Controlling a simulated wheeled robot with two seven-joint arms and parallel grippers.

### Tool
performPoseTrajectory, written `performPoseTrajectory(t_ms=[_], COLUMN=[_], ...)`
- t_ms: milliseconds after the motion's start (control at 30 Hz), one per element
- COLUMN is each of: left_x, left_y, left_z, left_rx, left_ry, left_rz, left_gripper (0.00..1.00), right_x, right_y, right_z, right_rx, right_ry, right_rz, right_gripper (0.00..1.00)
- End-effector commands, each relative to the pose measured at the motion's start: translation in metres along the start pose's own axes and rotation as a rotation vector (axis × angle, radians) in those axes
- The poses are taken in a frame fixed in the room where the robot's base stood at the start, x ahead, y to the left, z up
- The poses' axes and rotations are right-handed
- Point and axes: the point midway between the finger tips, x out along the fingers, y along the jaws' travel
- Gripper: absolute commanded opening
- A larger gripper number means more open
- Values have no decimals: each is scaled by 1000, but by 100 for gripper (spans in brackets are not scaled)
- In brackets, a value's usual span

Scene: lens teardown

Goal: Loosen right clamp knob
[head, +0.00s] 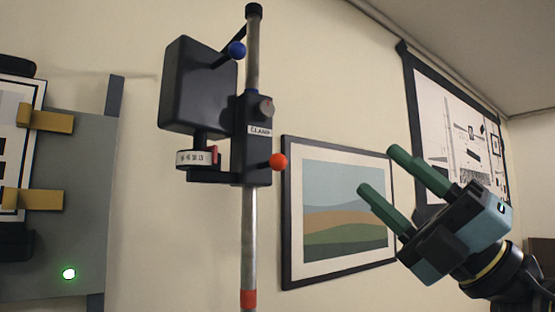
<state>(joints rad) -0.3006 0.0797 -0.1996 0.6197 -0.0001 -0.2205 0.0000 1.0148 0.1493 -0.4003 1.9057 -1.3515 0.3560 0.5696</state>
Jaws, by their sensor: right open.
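A black clamp (240,160) labelled "CLAMP" sits on a vertical silver pole (248,240). A grey round knob (266,107) is on its front, above the label. An orange-red ball knob (279,161) sticks out to the right from its lower part. I cannot tell from the picture which of these is the right clamp knob. My right gripper (378,170) is at the right, its two green fingers apart and empty, pointing up and left. It is apart from both knobs, to their right in the picture. My left gripper is not in view.
A blue ball knob (236,50) is above. A framed landscape picture (345,208) hangs behind. A grey panel (75,230) with yellow clips and a green light is at the left.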

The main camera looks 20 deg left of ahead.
Motion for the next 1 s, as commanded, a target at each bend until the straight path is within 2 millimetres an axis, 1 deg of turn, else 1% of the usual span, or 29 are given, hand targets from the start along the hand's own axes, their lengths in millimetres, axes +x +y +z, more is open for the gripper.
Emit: performPoseTrajectory(t_ms=[33, 100, 200, 300, 400, 500, 600, 700, 767, 867, 1000], left_x=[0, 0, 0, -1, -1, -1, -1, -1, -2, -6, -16], left_y=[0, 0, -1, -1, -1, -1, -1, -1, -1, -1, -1], left_z=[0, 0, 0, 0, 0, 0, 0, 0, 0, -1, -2], left_rx=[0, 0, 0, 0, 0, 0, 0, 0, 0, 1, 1], left_ry=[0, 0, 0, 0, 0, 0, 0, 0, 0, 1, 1], left_rz=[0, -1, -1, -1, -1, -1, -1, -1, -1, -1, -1], left_gripper=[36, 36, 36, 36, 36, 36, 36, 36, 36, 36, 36], right_x=[23, 46, 73, 91, 104, 111, 114, 117, 118, 126, 143], right_y=[11, 18, 24, 32, 45, 60, 73, 79, 78, 70, 50], right_z=[-14, -31, -46, -49, -42, -34, -26, -22, -20, -19, -16], right_rx=[-91, -213, -394, -569, -717, -827, -893, -925, -930, -930, -927], right_ry=[101, 222, 349, 413, 419, 392, 357, 335, 329, 329, 332], right_rz=[-48, -141, -299, -469, -626, -749, -830, -872, -884, -886, -885], right_gripper=[49, 49, 49, 49, 49, 49, 49, 49, 49, 49, 49])
